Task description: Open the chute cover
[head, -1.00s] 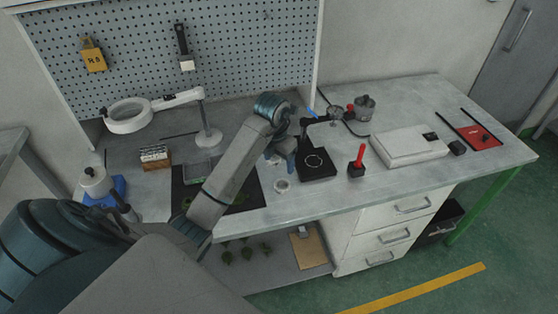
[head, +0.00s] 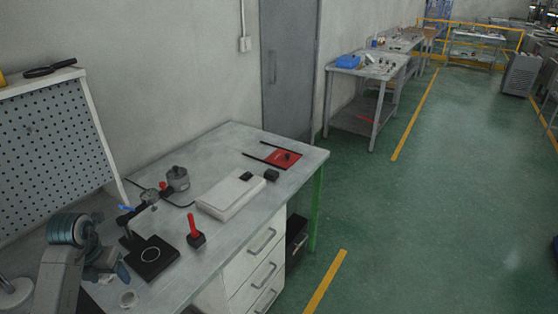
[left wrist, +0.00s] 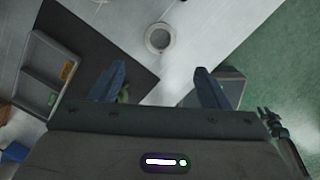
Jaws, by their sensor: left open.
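A red plate (head: 283,158) with a dark knob (head: 288,155) lies between two black rails at the far right end of the workbench; it looks like the chute cover. It lies flat, and I cannot tell what is under it. My left gripper (head: 112,268) is at the lower left in the head view, beside the black stand, well away from the red plate. In the left wrist view its two fingers (left wrist: 160,86) are spread with nothing between them. The red plate is not in the left wrist view. My right gripper is not in view.
On the workbench (head: 225,235) stand a black stand (head: 150,260), a red-handled tool (head: 194,232), a grey pot (head: 177,178) and a white box (head: 230,195). A small ring (left wrist: 160,38) lies beyond my left fingers. Green floor (head: 370,240) is clear beside the bench.

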